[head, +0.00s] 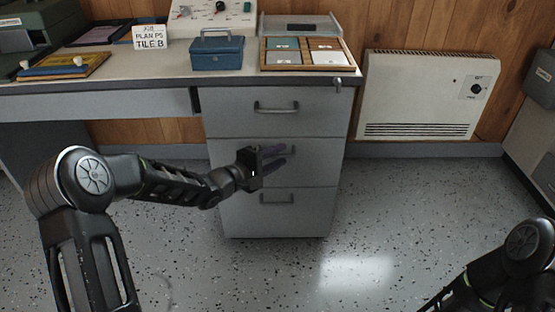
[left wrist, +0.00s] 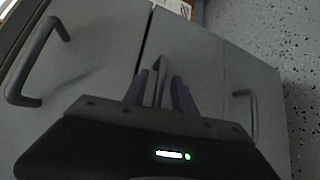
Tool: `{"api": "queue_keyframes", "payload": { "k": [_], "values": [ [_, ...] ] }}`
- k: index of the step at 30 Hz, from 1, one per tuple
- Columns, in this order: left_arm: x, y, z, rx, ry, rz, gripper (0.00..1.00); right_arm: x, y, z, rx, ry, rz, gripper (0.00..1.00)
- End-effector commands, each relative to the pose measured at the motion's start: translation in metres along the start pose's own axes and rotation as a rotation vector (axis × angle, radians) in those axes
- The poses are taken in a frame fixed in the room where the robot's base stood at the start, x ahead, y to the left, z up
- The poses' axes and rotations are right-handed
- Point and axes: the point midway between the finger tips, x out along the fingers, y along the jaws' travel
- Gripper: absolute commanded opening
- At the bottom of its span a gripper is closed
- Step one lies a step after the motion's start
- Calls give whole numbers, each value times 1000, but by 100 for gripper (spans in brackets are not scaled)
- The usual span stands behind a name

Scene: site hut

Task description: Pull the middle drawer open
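The middle drawer (head: 220,165) is in the grey pedestal under the desk. Its front looks flush with the drawers above and below. Its bar handle is mostly hidden behind my left gripper (head: 284,160) in the head view. In the left wrist view the middle drawer's handle (left wrist: 159,72) stands between the two purple fingers of my left gripper (left wrist: 160,92). The fingers are apart, one on each side of the handle, with a gap showing. My right gripper is out of view; only part of my right arm shows at the lower right of the head view.
The top drawer handle (head: 276,107) and bottom drawer handle (head: 277,198) sit above and below. A key lock (head: 338,83) is at the desk's corner. A blue cash box (head: 217,52) and a tile tray (head: 348,67) stand on top. Speckled floor in front is clear.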

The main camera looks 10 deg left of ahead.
Motion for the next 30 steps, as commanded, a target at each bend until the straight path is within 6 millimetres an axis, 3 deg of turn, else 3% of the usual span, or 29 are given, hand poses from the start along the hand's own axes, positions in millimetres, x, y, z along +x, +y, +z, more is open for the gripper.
{"api": "queue_keyframes", "payload": {
  "k": [6, 18, 30],
  "values": [
    [0, 1, 0, 0, 0, 0, 33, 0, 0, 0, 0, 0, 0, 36],
    [0, 0, 0, 0, 0, 0, 0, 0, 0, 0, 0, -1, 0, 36],
    [0, 0, 0, 0, 0, 0, 0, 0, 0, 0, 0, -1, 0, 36]
  ]
}}
